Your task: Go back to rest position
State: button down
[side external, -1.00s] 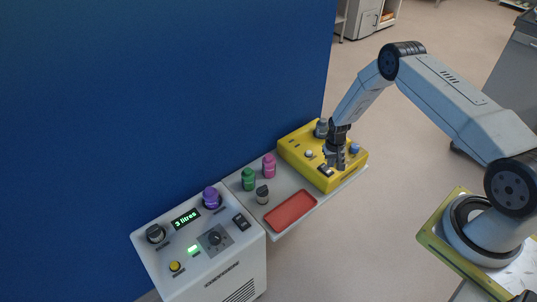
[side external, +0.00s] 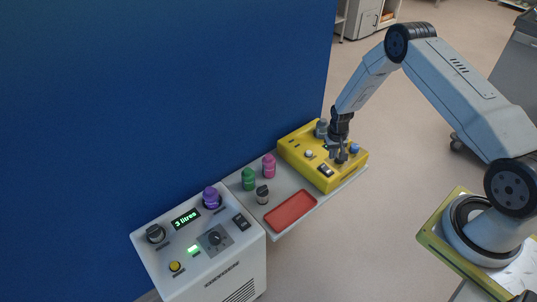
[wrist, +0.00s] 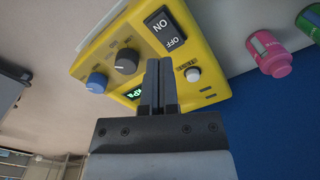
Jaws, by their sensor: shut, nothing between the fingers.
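My gripper (side external: 340,157) is over the yellow device (side external: 319,180) on the shelf in the side external view. In the wrist view the gripper's fingers (wrist: 158,65) are together with nothing between them. They point at the yellow device (wrist: 202,58) and cover part of its green display (wrist: 134,94). I cannot tell from these views how far the fingertips are from its face. The ON/OFF rocker switch (wrist: 165,30), a dark knob (wrist: 127,61), a blue knob (wrist: 97,82) and a white button (wrist: 193,75) show around the fingers.
A white machine (side external: 205,259) reading "3 litres" stands left. A blue wall (side external: 150,90) is behind.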

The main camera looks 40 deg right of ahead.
jog(key=s+a+r+n, duration=0.1)
jog(key=a+r, duration=0.2)
jog(key=r, duration=0.3)
jog(key=s+a+r+n+t, duration=0.1)
jog(key=a+r, duration=0.2)
jog(key=r, duration=0.3)
jog(key=s+a+r+n, duration=0.1)
jog(key=a+r, duration=0.3)
jog(key=r, duration=0.3)
jog(key=s+a+r+n, duration=0.1)
jog(key=s+a+r, duration=0.2)
jog(key=s, duration=0.4)
jog(key=s+a+r+n+t, duration=0.1)
jog(key=s+a+r+n, duration=0.1)
jog(key=s+a+r, duration=0.2)
notch_tip(320, 180, up, 3)
jog(key=s, duration=0.3)
jog(key=shift+a+f+t, duration=0.2)
jog(key=shift+a+t, duration=0.05)
jog(key=shift+t, duration=0.05)
